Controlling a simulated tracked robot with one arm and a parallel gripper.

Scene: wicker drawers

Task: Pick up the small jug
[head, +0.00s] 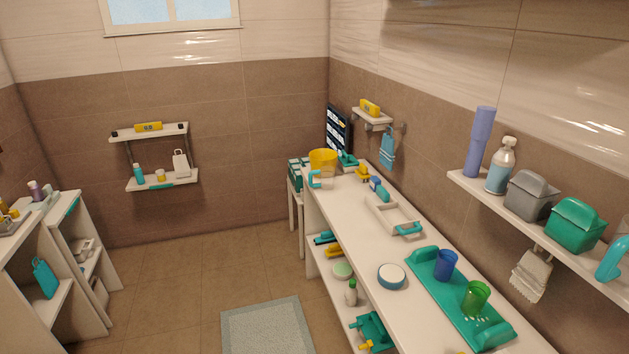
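What looks like the small jug (326,179) stands upright at the far end of the long white counter (352,210). It is pale or see-through, with a light blue handle on its left side. A yellow bucket-like container (323,158) is right behind it. The jug is small in this view, so its details are hard to tell. My gripper is not in view.
A white caddy (383,212), a round blue-rimmed tin (391,276) and a green tray (432,266) with a blue cup (446,264) and a green cup (476,297) are on the counter. A wall shelf (560,232) overhangs at right. The floor (190,270) left is open.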

